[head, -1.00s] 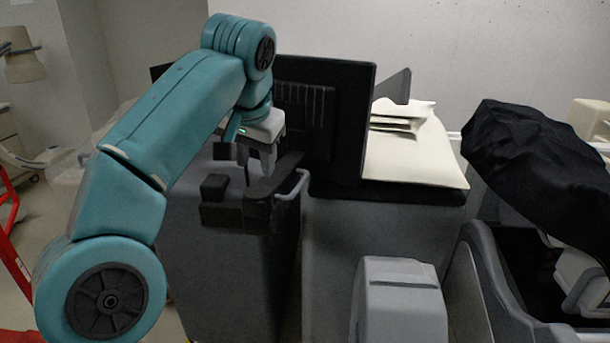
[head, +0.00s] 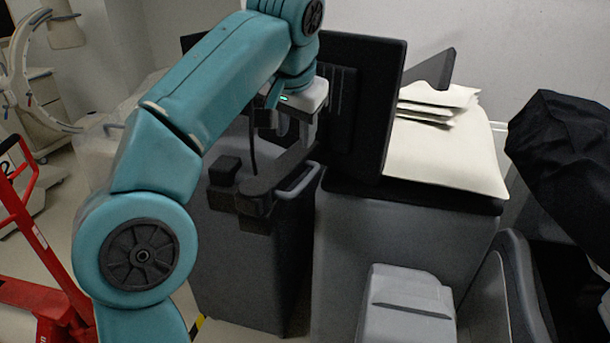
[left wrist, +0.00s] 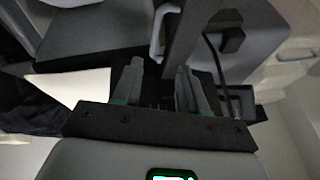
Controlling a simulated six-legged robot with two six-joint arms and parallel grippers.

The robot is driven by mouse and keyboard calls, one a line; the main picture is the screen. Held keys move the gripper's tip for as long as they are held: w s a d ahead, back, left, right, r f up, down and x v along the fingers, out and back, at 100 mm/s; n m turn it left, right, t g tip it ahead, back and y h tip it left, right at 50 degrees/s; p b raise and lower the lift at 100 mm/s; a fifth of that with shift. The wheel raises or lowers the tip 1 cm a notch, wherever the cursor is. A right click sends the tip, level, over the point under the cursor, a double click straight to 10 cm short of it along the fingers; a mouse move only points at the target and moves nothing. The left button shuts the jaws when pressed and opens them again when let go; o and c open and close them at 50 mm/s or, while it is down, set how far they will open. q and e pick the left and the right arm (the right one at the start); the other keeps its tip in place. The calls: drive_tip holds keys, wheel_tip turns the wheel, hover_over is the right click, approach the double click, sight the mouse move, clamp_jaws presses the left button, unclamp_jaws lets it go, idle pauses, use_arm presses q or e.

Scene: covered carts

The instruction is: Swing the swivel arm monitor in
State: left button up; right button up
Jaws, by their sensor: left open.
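The swivel arm monitor is a flat black screen (head: 368,115) on the dark grey cart, seen partly edge-on in the head view. Its black swivel arm (head: 262,187) reaches to the left beside a grey handle loop. My left gripper (head: 297,135) hangs over the swivel arm, just left of the screen, pointing down. In the left wrist view my left gripper (left wrist: 158,80) shows two separated fingers with dark monitor parts behind and between them. It is open; whether a finger touches the arm or screen is unclear.
Cream folded sheets (head: 445,150) lie on the cart top behind the screen. A black cover (head: 560,155) drapes equipment at the right. A red frame (head: 35,255) stands at the far left. A pale wall closes the back. Some open floor shows at lower left.

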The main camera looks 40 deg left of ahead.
use_arm(q)
hover_over(302, 183)
drive_tip(key=s+d, duration=0.2)
drive_tip(key=s, duration=0.1)
drive_tip(key=f, duration=1)
drive_tip(key=shift+a+f, duration=0.2)
drive_tip(key=shift+a, duration=0.05)
drive_tip(key=x, duration=0.2)
drive_tip(key=w+x, duration=0.1)
drive_tip(key=x, duration=0.2)
drive_tip(key=shift+d+r, duration=0.15)
drive_tip(key=shift+d, duration=0.05)
drive_tip(key=shift+s+a, duration=0.15)
drive_tip(key=shift+s, duration=0.15)
drive_tip(key=shift+d, duration=0.35)
drive_tip(key=shift+c, duration=0.5)
drive_tip(key=shift+w, duration=0.35)
drive_tip(key=c, duration=0.5)
drive_tip(key=shift+s, duration=0.15)
clamp_jaws()
